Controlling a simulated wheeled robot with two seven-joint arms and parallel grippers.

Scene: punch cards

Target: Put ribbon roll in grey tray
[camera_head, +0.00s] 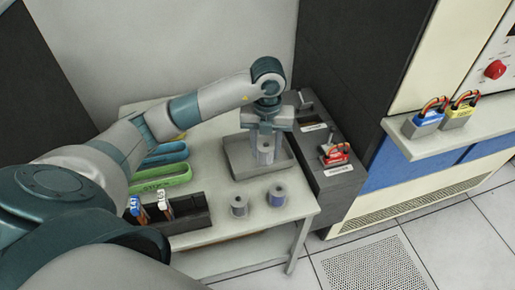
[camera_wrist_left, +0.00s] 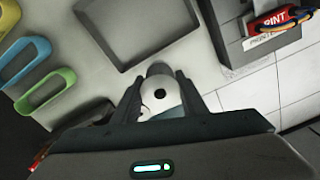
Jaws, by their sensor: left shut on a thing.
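My left gripper (camera_head: 265,150) is shut on a pale ribbon roll (camera_head: 266,151), held upright with its end facing the wrist camera. In the left wrist view the roll (camera_wrist_left: 160,93) shows a white end with a dark hole between the fingers. The grey tray (camera_head: 236,165) is on the table; in the head view the roll overlaps its interior. In the left wrist view the roll lies just outside the tray's near rim (camera_wrist_left: 121,70), so its exact height and position over the tray are unclear. My right gripper is not in view.
Two other rolls (camera_head: 239,206) (camera_head: 277,195) stand on the table (camera_head: 220,226) in front of the tray.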

